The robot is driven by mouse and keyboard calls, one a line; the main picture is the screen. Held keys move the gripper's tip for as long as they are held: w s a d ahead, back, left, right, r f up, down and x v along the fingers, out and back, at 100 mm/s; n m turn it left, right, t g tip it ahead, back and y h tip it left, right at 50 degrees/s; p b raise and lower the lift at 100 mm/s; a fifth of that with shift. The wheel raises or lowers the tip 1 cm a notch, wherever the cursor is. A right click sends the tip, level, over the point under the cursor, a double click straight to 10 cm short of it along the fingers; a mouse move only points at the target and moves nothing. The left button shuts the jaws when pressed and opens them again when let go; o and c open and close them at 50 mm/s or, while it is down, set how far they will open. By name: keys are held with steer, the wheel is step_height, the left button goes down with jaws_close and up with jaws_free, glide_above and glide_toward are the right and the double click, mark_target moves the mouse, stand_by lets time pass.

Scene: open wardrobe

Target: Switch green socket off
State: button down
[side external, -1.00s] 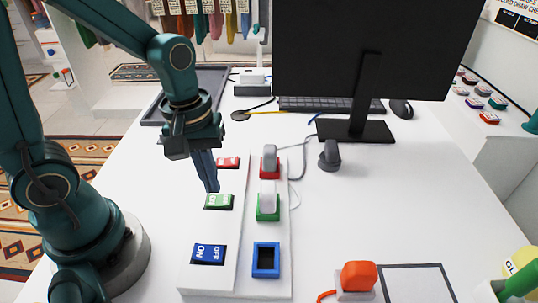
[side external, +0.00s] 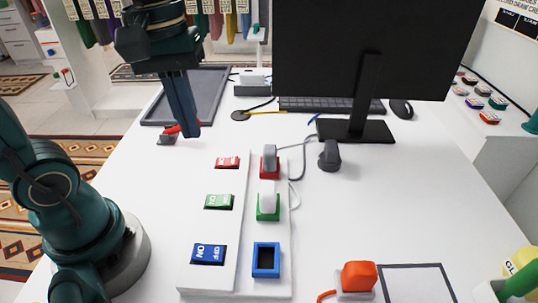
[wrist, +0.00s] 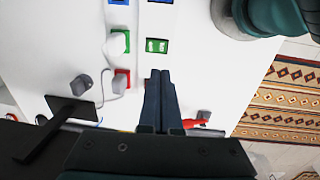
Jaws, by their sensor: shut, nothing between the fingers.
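The green switch (side external: 219,201) sits on the white switch strip, between the red switch (side external: 228,162) and the blue switch (side external: 208,254). Its white lettering is too small to tell which side is pressed. The green socket (side external: 268,212) stands to its right with a white plug in it. The wrist view shows the green switch (wrist: 157,46) beyond my fingertips and the green socket (wrist: 127,42) to its left. My gripper (side external: 188,134) is shut and empty, pointing down behind and left of the switches, clear of them. In the wrist view its fingers (wrist: 160,73) are together.
The red socket (side external: 269,172) holds a grey plug; the blue socket (side external: 266,259) is empty. A red-handled object (side external: 170,133) lies by my fingers. The monitor (side external: 365,60), keyboard (side external: 330,104) and grey tray (side external: 210,95) are behind.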

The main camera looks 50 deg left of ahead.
mark_target(225, 199)
steer(key=shift+w+d, duration=0.5)
steer(key=shift+w, duration=0.05)
steer(key=shift+f, duration=0.1)
steer(key=f, duration=0.9)
steer(key=w+d+f, duration=0.1)
steer(key=f, duration=0.3)
steer(key=shift+w+d+f, duration=0.1)
steer(key=shift+f, duration=0.3)
